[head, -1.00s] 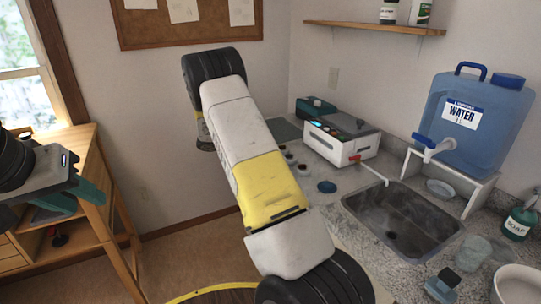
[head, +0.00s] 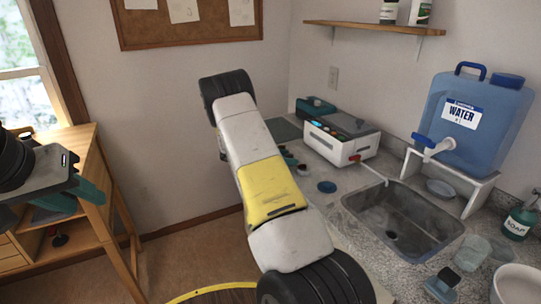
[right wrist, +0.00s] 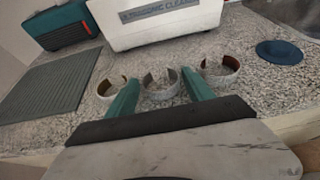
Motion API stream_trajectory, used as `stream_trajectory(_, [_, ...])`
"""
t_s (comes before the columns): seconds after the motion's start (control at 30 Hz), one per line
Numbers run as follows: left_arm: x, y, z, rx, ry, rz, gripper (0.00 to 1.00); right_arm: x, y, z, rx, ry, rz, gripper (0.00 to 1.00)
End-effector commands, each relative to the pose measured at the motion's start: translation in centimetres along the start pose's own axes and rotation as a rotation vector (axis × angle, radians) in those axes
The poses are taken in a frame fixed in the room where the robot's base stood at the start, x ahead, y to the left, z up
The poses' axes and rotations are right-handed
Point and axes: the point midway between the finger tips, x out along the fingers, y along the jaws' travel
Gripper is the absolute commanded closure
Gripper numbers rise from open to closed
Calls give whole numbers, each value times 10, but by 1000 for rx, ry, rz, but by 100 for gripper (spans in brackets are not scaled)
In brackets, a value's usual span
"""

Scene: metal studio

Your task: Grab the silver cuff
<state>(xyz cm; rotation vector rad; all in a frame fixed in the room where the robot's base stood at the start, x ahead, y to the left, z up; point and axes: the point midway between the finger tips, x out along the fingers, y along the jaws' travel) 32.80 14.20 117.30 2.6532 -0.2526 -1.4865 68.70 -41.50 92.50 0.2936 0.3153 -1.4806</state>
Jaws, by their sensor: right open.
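The silver cuff (right wrist: 160,93) is the middle one of three open cuffs on the speckled counter. In the right wrist view, my right gripper (right wrist: 160,72) is open, with its teal fingers on either side of this cuff. I cannot tell whether they touch it. A cuff with a golden inside (right wrist: 111,86) is just left of the fingers, and one with a copper-brown inside (right wrist: 221,70) just right. In the head view, my right arm hides most of this gripper. My left gripper (head: 72,195) is at the left edge, far from the counter, its jaws unclear.
The white ultrasonic cleaner (head: 340,140) stands behind the cuffs. A grey ribbed mat (right wrist: 45,97) lies left, and a blue round dish (head: 327,187) lies right. Beyond are the sink (head: 400,225) and the blue water container (head: 478,105). A wooden desk (head: 88,150) stands far left.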

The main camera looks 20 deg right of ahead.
Motion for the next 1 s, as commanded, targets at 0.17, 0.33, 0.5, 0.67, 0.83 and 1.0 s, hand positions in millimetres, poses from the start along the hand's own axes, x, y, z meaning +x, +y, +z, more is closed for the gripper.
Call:
stream_trajectory(0.17, [0,0,0,0,0,0,64,0,0,0,0,0,0,59])
stream_trajectory(0.33, [0,0,0,0,0,0,64,0,0,0,1,0,0,90])
stream_trajectory(0.5, [0,0,0,0,0,0,64,-1,0,0,0,0,0,90])
stream_trajectory(0.67, [0,0,0,0,0,0,64,-2,0,4,1,0,0,90])
stream_trajectory(0.83, [0,0,0,0,0,0,64,-8,0,18,3,0,0,90])
stream_trajectory(1.0, [0,0,0,0,0,0,64,-22,-9,31,-3,2,1,90])
